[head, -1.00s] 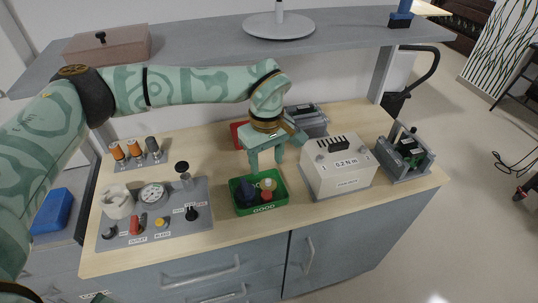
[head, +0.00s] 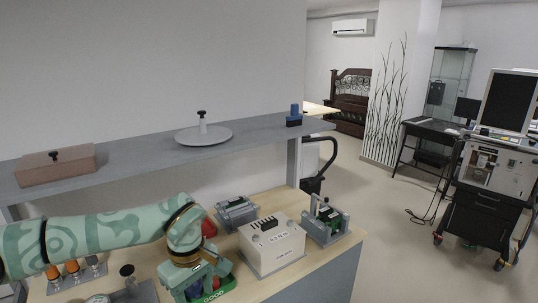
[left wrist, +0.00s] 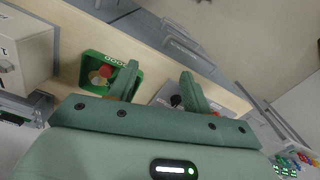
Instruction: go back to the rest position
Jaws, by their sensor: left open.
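My left gripper (head: 197,284) is at the lower left in the head view, over the green GOOD tray (head: 228,284). In the left wrist view its two fingers (left wrist: 160,84) are apart with nothing between them. The green tray (left wrist: 88,80) shows just beyond one finger there, with a red piece (left wrist: 105,71) and a pale piece in it. Whether the fingers touch the tray cannot be told. My right gripper is in neither current view.
A white box (head: 272,247) and grey fixtures (head: 326,221) stand right of the gripper. A shelf (head: 250,136) with a pink box (head: 56,164) and a round plate (head: 204,136) runs behind. A panel with knobs lies at the lower left.

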